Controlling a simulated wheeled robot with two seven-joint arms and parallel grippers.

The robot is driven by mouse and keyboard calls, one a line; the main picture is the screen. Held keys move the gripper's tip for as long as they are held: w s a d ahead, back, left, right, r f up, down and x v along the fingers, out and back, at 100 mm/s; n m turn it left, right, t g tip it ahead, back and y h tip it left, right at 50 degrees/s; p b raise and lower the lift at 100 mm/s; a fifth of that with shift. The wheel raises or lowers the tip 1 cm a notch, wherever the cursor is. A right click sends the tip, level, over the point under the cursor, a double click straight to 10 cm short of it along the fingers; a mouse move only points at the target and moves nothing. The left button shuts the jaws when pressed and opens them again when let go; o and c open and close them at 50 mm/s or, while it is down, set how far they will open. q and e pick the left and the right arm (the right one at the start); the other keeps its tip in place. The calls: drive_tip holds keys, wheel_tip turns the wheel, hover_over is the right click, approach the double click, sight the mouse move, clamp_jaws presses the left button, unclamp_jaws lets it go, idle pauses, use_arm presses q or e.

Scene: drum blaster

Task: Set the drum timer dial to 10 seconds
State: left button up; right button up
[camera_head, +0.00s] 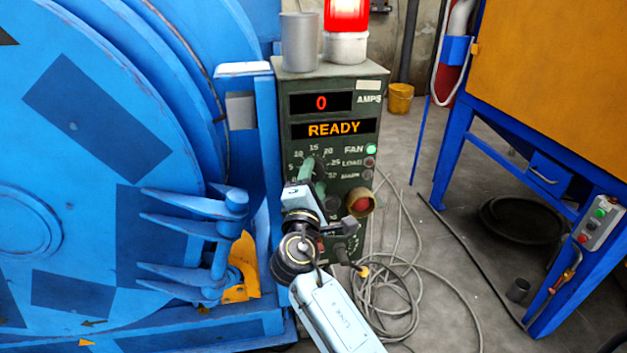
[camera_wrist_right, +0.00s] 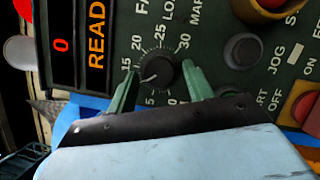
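The timer dial (camera_wrist_right: 159,72) is a small round black knob with a white pointer line, on the dark green control panel (camera_head: 293,88). The right gripper (camera_head: 313,178) covers part of the dial in the head view. My left gripper is not in view.
The display (camera_head: 320,102) reads 0 AMPS and READY. A red button (camera_head: 361,203) and other knobs sit below the dial. The blue drum machine (camera_head: 90,130) stands close on the left. Coiled cables (camera_head: 385,290) lie on the floor; a blue-framed orange cabinet (camera_head: 555,70) stands right.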

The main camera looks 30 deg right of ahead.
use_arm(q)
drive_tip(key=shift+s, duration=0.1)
use_arm(e)
drive_tip(key=shift+o, duration=0.5)
drive_tip(key=shift+s+a, duration=0.2)
drive_tip(key=shift+s, duration=0.05)
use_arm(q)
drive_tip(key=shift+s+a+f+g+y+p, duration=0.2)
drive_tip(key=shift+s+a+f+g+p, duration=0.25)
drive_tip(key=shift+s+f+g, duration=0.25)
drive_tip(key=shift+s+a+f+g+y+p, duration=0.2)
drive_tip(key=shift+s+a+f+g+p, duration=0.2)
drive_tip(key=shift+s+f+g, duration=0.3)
use_arm(e)
drive_tip(key=v, duration=1.2)
drive_tip(key=shift+s, duration=0.35)
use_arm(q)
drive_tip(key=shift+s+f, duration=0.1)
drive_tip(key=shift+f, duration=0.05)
use_arm(e)
drive_tip(key=shift+a+f, duration=0.1)
drive_tip(key=shift+a, duration=0.05)
